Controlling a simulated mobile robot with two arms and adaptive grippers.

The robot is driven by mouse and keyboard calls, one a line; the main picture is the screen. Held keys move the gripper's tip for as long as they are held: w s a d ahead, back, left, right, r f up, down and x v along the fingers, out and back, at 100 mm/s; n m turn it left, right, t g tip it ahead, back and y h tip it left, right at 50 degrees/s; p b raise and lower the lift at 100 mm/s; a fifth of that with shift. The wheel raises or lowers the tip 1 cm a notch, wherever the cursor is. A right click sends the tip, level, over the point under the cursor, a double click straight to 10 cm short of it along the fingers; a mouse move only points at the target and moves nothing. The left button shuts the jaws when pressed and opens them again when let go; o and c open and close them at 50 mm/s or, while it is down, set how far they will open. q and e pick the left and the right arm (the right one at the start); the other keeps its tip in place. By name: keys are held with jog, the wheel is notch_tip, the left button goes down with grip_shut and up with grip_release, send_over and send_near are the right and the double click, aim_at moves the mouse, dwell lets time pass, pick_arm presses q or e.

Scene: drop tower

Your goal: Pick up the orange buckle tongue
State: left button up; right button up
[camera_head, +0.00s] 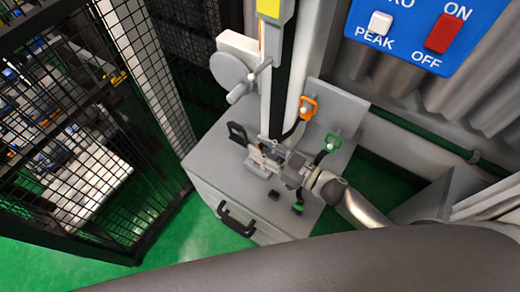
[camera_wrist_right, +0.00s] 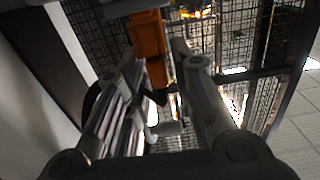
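My right gripper (camera_head: 262,160) is low over the grey box, beside the foot of the column, pointing left. In the right wrist view its two fingers (camera_wrist_right: 155,62) are apart. An orange piece (camera_wrist_right: 148,38) with a dark part below shows between and beyond the fingertips; I cannot tell whether they touch it. In the head view an orange buckle loop (camera_head: 308,108) hangs on the grey upright panel, with a black strap running down toward the gripper. The strap's lower end is partly hidden by the gripper. My left gripper is not in view.
A green-marked loop (camera_head: 332,142) on a second black strap is close to my right wrist. A black handle (camera_head: 238,133) stands left of the gripper. The grey box (camera_head: 210,160) bears the column. A black mesh cage (camera_head: 80,110) is at left. A blue switch panel (camera_head: 425,28) is upper right.

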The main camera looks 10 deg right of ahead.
jog(key=c, duration=0.4)
jog(key=shift+o, duration=0.2)
